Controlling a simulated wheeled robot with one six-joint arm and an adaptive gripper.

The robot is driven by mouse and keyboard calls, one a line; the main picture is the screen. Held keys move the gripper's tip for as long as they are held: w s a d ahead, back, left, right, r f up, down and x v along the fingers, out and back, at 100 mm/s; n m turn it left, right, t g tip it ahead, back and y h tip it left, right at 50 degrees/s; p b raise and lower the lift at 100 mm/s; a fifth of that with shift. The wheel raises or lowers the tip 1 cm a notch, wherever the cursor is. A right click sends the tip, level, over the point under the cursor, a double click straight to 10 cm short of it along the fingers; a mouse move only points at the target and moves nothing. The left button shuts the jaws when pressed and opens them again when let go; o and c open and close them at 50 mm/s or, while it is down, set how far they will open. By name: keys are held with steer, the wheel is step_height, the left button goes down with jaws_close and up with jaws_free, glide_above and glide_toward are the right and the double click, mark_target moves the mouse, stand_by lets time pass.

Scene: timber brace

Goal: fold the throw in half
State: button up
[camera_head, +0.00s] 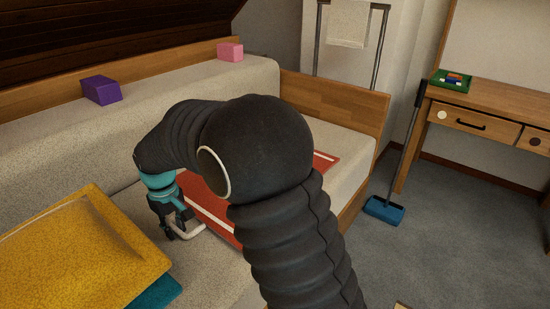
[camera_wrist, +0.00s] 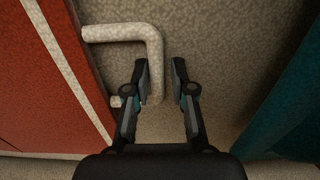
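The throw (camera_head: 211,207) is red-orange with a white stripe and lies flat on the sofa seat, partly hidden behind my arm. It also fills the left of the wrist view (camera_wrist: 40,75). A pale bent handle (camera_wrist: 125,32) sticks out from the throw's edge; it also shows in the head view (camera_head: 191,233). My gripper (camera_head: 175,230) is low over the seat beside that edge. In the wrist view my gripper (camera_wrist: 160,70) has its fingers apart, with the handle's outer bar between them, close to the left finger. I cannot tell whether they touch.
A yellow cushion (camera_head: 75,250) and a teal piece (camera_head: 157,294) lie just left of my gripper. A purple block (camera_head: 101,89) and a pink block (camera_head: 230,52) sit on the backrest. A blue-headed sweeper (camera_head: 384,210) and a desk (camera_head: 490,100) stand right.

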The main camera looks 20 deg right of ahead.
jaws_close()
